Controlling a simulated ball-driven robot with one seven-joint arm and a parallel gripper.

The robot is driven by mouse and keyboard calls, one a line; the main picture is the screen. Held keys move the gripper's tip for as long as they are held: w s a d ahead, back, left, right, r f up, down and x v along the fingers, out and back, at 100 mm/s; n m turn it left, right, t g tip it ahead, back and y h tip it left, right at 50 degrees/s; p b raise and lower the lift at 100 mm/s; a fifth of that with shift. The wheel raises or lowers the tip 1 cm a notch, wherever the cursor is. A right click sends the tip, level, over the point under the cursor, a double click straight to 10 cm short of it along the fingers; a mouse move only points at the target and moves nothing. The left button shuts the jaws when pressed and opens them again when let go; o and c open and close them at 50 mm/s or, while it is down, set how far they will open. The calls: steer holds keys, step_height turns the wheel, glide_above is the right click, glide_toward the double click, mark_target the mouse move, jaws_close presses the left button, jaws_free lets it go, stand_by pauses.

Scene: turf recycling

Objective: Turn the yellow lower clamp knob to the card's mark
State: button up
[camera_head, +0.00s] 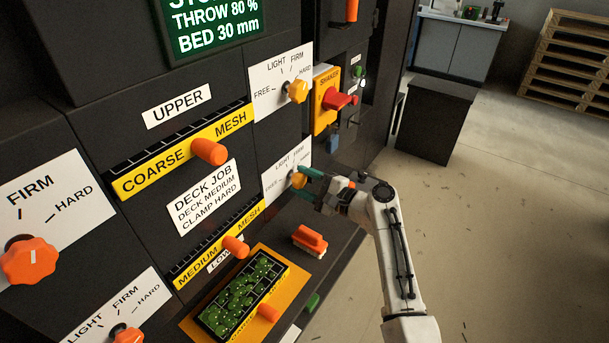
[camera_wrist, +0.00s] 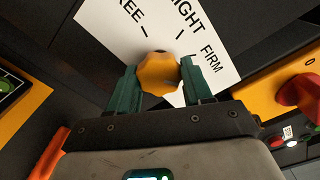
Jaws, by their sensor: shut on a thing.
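The yellow lower clamp knob (camera_head: 299,180) sits on a white dial plate (camera_head: 273,180) marked FREE, LIGHT and FIRM. In the wrist view, the knob (camera_wrist: 158,73) lies between the green fingers of my gripper (camera_wrist: 160,82), which is shut on it. In the head view, my gripper (camera_head: 309,182) reaches the knob from the right and hides part of the plate. The knob's pointer cannot be made out. The job card (camera_head: 206,197) reads DECK JOB, DECK MEDIUM, CLAMP HARD.
Above is another yellow knob (camera_head: 297,91) on its own plate. Beside it is a yellow shaker panel with a red switch (camera_head: 336,99). An orange-handled brush (camera_head: 310,239) and a tray of green bits (camera_head: 240,297) are below. Open floor (camera_head: 500,220) lies to the right.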

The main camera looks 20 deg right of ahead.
steer(key=shift+m+p, duration=1.15)
steer(key=shift+m, duration=0.75)
steer(key=shift+f, duration=0.1)
steer(key=o, duration=1)
steer(key=shift+o, duration=0.2)
steer(key=v, duration=1)
steer(key=shift+s+d+b, duration=0.25)
steer(key=shift+s+b, duration=0.05)
steer(key=shift+b, duration=0.15)
